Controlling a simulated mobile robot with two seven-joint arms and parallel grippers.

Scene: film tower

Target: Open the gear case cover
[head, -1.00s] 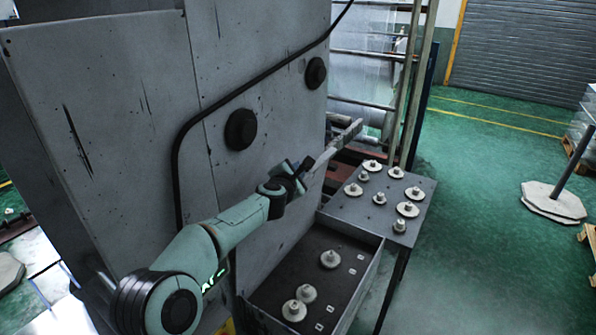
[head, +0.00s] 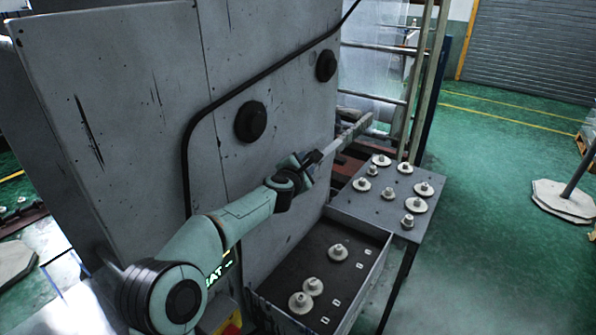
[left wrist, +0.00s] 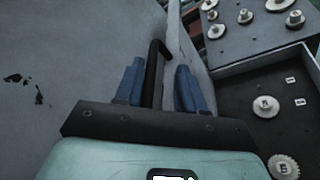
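The gear case cover (head: 150,100) is a large scuffed grey panel filling the left of the head view, with two round black knobs. It looks shut, though its far edge is partly hidden by my arm. My left gripper (head: 312,160) is at the panel's right side. In the left wrist view, a black bar-like handle (left wrist: 155,65) stands between the blue fingers of my left gripper (left wrist: 158,88). A gap shows on the handle's right side, so the fingers look open around it, not closed on it. My right gripper is out of view.
A grey tray (head: 375,275) with a few gears stands below the gripper. A small table (head: 386,205) with several pale gears adjoins it. A black cable (head: 187,150) runs over the panel.

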